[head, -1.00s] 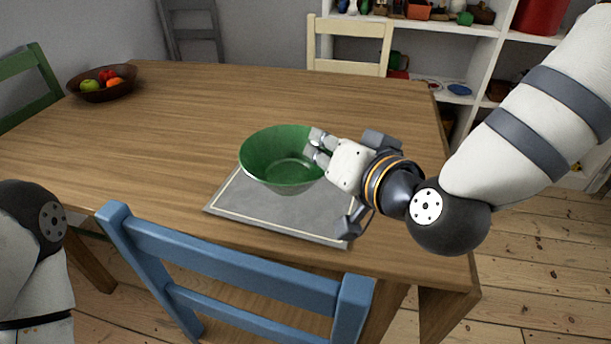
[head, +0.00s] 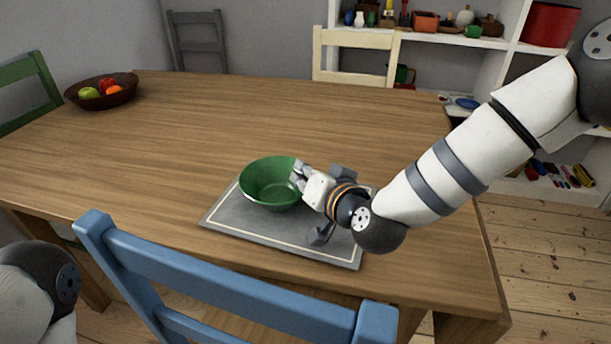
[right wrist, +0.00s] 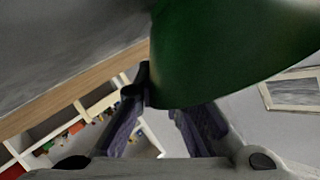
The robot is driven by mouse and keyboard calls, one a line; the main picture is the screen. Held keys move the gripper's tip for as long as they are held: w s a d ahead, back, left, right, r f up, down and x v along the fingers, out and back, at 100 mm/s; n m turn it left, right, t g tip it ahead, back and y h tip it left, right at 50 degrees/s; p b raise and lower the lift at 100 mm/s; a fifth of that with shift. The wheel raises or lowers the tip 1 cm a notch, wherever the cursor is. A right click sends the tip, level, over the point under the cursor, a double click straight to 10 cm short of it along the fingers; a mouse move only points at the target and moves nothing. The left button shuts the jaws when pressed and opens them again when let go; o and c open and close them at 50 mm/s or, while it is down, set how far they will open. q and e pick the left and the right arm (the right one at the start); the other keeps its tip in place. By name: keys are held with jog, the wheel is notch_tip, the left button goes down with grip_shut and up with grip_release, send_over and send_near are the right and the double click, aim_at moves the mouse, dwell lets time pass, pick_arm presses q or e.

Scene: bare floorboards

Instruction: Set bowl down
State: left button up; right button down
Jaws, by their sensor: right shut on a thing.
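A green bowl (head: 270,190) is upright at the back left part of a grey placemat (head: 262,231) with a pale border line, on the wooden table. My right gripper (head: 299,176) is shut on the bowl's right rim. The bowl's underside seems at or very near the mat; I cannot tell whether it touches. In the right wrist view, the bowl's green wall (right wrist: 225,50) fills the upper right, between the dark fingers (right wrist: 158,100). My left gripper is out of view; only part of my left arm shows at the lower left of the head view.
A brown bowl of fruit (head: 118,97) stands at the table's far left. A blue chair (head: 230,270) stands at the near edge, a cream chair (head: 355,42) at the far side, a green chair (head: 30,72) at the left. The table's middle is clear.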

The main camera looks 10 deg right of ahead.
jog(key=shift+r, duration=0.15)
jog(key=c, duration=1.7)
grip_release()
jog(key=shift+f, duration=0.2)
jog(key=shift+s+r, duration=0.15)
jog(key=shift+r, duration=0.15)
jog(key=p+v, duration=0.2)
jog(key=v, duration=0.9)
jog(key=shift+s+d+r, duration=0.1)
jog(key=shift+s+d, duration=0.1)
jog(key=shift+s, duration=0.15)
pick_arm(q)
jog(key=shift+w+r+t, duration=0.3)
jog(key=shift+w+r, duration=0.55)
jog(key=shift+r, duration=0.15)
